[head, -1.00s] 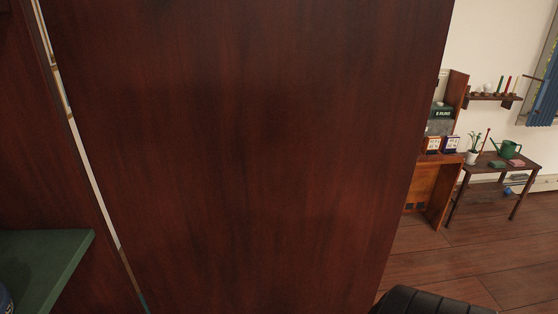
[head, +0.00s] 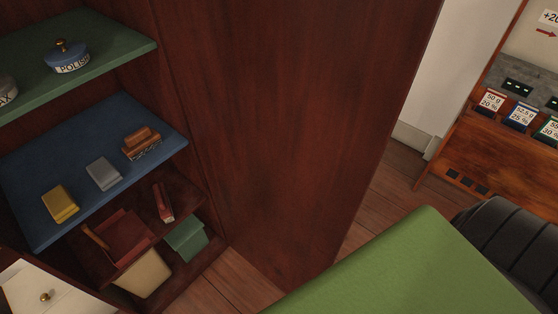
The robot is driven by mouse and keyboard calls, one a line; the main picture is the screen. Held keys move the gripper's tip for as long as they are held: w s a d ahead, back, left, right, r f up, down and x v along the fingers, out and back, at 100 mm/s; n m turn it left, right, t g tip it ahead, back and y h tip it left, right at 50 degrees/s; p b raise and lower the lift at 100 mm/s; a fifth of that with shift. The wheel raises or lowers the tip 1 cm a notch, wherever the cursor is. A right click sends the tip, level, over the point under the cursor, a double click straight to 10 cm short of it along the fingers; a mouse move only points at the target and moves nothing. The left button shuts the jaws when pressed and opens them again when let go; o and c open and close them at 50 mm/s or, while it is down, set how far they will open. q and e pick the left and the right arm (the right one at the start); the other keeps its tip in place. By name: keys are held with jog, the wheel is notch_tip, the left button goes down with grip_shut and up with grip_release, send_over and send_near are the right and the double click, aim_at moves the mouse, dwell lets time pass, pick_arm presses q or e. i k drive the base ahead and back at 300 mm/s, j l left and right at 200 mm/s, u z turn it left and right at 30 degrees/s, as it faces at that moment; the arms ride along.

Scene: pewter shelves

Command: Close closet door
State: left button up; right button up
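The closet door (head: 290,120) is a tall dark red-brown wooden panel in the middle of the head view. It stands open at the right side of the closet, and its lower end is near the floor. The open closet on the left shows a green shelf (head: 110,45) and a blue shelf (head: 70,170). No handle shows on the visible face of the door. Neither of my grippers is in view.
A polish tin (head: 66,58), a yellow block (head: 61,204), a grey block (head: 103,174) and a brush (head: 141,143) sit on the shelves. A green surface (head: 410,270) and a black ribbed object (head: 500,235) fill the lower right. Bare floor (head: 375,200) shows right of the door.

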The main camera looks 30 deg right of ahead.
aim_at(293, 108)
jog(key=l+u, duration=0.2)
jog(key=l, duration=0.25)
jog(key=k+l+u, duration=0.15)
jog(key=l, duration=0.25)
jog(key=l+u, duration=0.2)
jog(key=l, duration=0.25)
jog(key=k+l+u, duration=0.2)
jog(key=l, duration=0.2)
jog(key=k+l+u, duration=0.2)
jog(key=l, duration=0.2)
jog(key=l+u, duration=0.15)
jog(key=l, duration=0.25)
jog(key=k, duration=0.05)
